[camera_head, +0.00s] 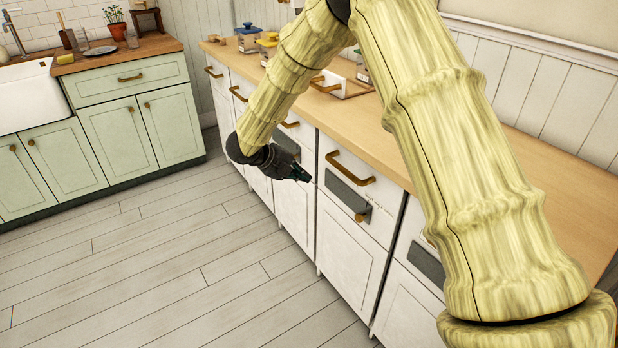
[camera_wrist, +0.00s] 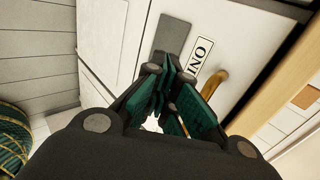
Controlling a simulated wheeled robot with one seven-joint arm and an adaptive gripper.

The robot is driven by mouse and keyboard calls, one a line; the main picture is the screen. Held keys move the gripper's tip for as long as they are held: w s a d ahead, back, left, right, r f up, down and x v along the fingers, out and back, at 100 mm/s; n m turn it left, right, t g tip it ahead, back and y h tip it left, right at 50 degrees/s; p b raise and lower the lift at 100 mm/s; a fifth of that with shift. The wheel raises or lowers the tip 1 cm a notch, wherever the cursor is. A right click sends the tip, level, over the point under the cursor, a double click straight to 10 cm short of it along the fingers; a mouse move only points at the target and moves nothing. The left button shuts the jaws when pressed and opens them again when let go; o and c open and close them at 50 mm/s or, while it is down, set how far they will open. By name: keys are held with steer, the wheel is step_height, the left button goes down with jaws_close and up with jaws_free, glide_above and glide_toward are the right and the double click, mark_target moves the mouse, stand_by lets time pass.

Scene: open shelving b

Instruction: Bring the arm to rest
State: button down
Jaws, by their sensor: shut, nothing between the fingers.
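My gripper (camera_head: 303,175) is at the end of my arm, in front of the white drawer cabinets (camera_head: 350,243) and below the level of the wooden counter top. In the wrist view its green-padded fingers (camera_wrist: 168,92) are brought together with nothing between them. The fingers point toward a white drawer front with a grey plate (camera_wrist: 172,36), a label (camera_wrist: 200,62) and a brass handle (camera_wrist: 214,84). I cannot tell whether the fingertips touch the cabinet front.
The wooden counter (camera_head: 545,165) runs along the right, with a white tray (camera_head: 345,87) and several lidded containers (camera_head: 248,38) at its far end. Green cabinets (camera_head: 120,135) with a sink (camera_head: 30,98) stand at the left. The plank floor (camera_head: 160,260) between is clear.

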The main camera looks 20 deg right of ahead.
steer(key=s+d+f+n+t+y+p, duration=0.1)
steer(key=s+f+n+t+y+p, duration=0.45)
steer(key=s+f+n, duration=1.45)
steer(key=s+a+n+g+y+p, duration=0.1)
steer(key=s+n, duration=0.3)
steer(key=s, duration=0.6)
steer(key=s+a+f+n+g+y+p, duration=0.1)
steer(key=s+n+g, duration=0.3)
steer(key=s, duration=0.6)
steer(key=s+a+f+n+g+y+p, duration=0.1)
steer(key=s+a+n+g+p, duration=0.1)
steer(key=s, duration=0.8)
steer(key=n+p, duration=0.1)
steer(key=n, duration=0.1)
steer(key=shift+s+n+g+y+p, duration=0.3)
steer(key=shift+s+n+g+y, duration=0.05)
steer(key=shift+s+n, duration=0.05)
